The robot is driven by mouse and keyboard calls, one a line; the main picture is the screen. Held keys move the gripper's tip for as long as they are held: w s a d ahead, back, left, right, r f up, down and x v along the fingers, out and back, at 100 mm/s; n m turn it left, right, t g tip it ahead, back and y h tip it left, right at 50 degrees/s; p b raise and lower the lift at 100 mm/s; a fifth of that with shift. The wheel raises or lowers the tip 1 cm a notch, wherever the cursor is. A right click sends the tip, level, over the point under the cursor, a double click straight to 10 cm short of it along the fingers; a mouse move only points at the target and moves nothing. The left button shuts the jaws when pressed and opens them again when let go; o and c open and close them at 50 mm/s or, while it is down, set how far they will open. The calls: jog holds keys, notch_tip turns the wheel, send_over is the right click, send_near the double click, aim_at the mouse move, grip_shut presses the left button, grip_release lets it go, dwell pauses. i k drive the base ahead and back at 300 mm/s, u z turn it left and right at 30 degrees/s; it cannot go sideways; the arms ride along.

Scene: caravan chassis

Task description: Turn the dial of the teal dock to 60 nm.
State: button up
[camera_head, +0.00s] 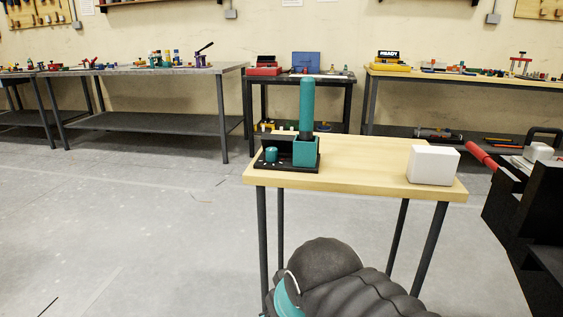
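The teal dock (306,151) stands on a black base near the left end of a small wooden-topped table. A tall teal cylinder (307,105) rises upright from it. A small round teal knob (271,155), which looks like the dial, sits on the base just left of the dock. Small pale marks show near it, but its setting and any numbers are too small to read. My gripper is not in view; only part of my arm shows at the bottom, below the table's front edge.
A white box (433,165) stands at the right end of the wooden table (355,168), with bare top between it and the dock. Dark equipment (530,215) with a red bar (481,155) stands to the right. Workbenches line the back wall. The floor at left is clear.

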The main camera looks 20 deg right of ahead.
aim_at(272, 152)
jog(key=z, duration=0.05)
jog(key=k, duration=0.15)
jog(key=u, duration=1.3)
jog(key=i, duration=1.05)
jog(key=z, duration=1.25)
